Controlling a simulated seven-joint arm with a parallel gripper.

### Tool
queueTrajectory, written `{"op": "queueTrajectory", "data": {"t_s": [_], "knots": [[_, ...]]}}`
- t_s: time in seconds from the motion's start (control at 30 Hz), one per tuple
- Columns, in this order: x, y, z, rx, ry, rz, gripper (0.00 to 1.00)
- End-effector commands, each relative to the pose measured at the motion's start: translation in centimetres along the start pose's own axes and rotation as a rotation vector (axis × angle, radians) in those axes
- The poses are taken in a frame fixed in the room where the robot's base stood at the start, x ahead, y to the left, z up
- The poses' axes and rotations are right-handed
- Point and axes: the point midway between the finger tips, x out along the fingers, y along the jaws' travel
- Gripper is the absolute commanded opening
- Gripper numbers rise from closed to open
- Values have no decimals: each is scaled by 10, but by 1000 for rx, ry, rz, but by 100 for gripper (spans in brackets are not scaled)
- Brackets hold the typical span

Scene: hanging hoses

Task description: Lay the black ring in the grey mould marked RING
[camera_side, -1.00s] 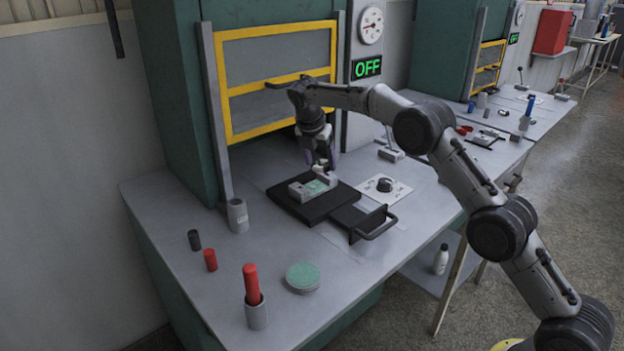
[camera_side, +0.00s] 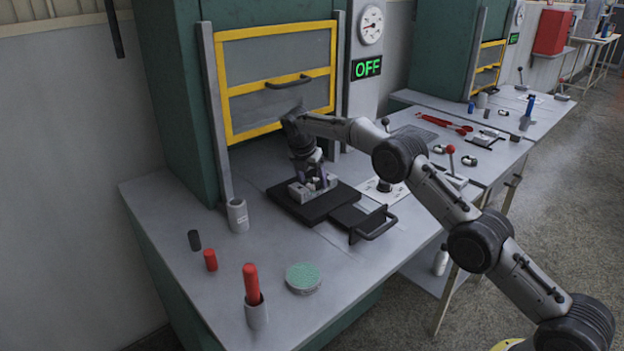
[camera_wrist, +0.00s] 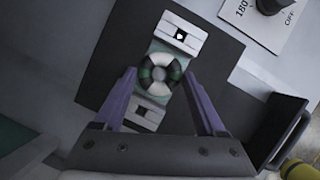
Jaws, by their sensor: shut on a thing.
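The ring (camera_wrist: 160,73) shows dark and pale parts around a round opening. It lies between my two purple fingers in the wrist view, over the green middle of the grey mould (camera_wrist: 182,37). My gripper (camera_wrist: 160,75) is shut on the ring, one finger at each side; whether the ring touches the mould floor I cannot tell. In the side view my gripper (camera_side: 314,180) is low at the mould (camera_side: 298,192), and the ring is hidden there. No RING marking is legible.
The mould sits on a black plate (camera_side: 293,211) with a looped handle (camera_side: 375,223) at the front right. A grey cup (camera_side: 237,215) stands to the left. A green-topped round tin (camera_side: 303,278) and red and dark cylinders stand nearer the front. The yellow-framed press door (camera_side: 277,78) is behind.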

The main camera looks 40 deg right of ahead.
Motion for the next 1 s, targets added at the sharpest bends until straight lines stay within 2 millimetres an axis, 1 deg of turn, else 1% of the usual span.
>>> {"op": "queueTrajectory", "data": {"t_s": [0.2,0.23,0.3,0.37,0.67,0.77,0.87,1.0], "knots": [[2,0,-1,0,0,0,20],[2,0,-1,0,0,1,78],[2,0,-1,0,0,0,91],[2,0,-1,0,0,0,100],[-1,0,0,0,0,1,100],[-11,1,0,0,-1,3,100],[-28,1,1,1,-1,4,100],[-58,1,0,0,-1,5,100]]}}
